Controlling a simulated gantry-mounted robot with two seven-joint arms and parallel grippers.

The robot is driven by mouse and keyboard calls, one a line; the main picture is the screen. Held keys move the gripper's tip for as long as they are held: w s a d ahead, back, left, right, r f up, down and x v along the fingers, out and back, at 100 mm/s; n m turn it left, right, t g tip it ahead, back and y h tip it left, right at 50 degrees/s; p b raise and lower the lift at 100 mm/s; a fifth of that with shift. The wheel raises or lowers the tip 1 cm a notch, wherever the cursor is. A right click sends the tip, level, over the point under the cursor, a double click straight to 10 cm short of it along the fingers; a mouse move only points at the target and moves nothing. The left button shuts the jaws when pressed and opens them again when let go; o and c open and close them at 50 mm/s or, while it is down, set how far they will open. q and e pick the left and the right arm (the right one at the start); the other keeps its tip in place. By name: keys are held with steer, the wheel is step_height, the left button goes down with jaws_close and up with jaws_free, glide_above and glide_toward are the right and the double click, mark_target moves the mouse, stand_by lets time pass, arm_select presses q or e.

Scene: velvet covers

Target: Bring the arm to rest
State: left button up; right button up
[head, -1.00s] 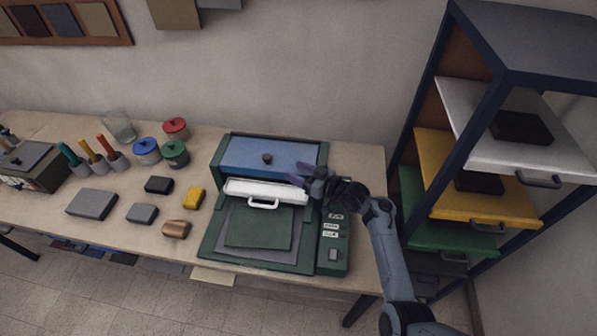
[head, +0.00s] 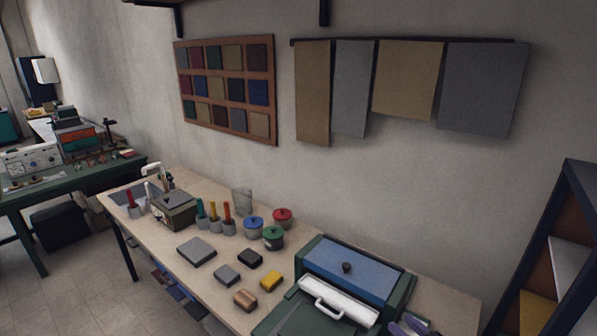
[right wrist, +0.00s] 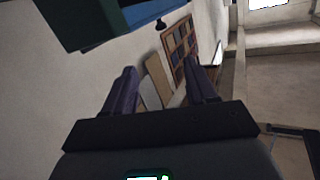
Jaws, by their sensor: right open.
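My right gripper (head: 408,328) shows at the bottom edge of the head view, beside the right side of the green press (head: 397,300). Only its purple fingertips are in that view; the rest of the arm is out of frame. In the right wrist view its two purple fingers (right wrist: 162,88) stand apart with nothing between them. My left gripper is not in view.
Several blocks (head: 197,251), lidded pots (head: 254,226) and brush holders (head: 215,224) stand on the bench left of the press. A shelf rack (head: 557,250) stands at the right. Swatch boards (head: 225,88) and hanging sheets (head: 405,80) are on the wall. A green table (head: 60,190) is far left.

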steer(key=s+d+f+g+h, duration=0.2)
steer(key=s+f+g+h, duration=0.35)
steer(key=s+f, duration=0.55)
steer(key=s+a+r+g+h, duration=0.1)
steer(key=s+a, duration=0.1)
steer(key=s, duration=0.6)
steer(key=s+a+r+g+h, duration=0.1)
steer(key=s+a+g, duration=0.15)
steer(key=s, duration=0.55)
steer(key=s+a+r+m+g+p, duration=0.1)
steer(key=s+a+r, duration=0.1)
steer(key=s, duration=0.5)
steer(key=s+a+r+m+g, duration=0.1)
steer(key=s+a+r+g, duration=0.15)
steer(key=s, duration=0.45)
arm_select(q)
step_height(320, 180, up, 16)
steer(key=p, duration=1.4)
steer(key=shift+p, duration=0.4)
arm_select(e)
step_height(320, 180, up, 15)
steer(key=w+t, duration=0.1)
steer(key=shift+f, duration=0.15)
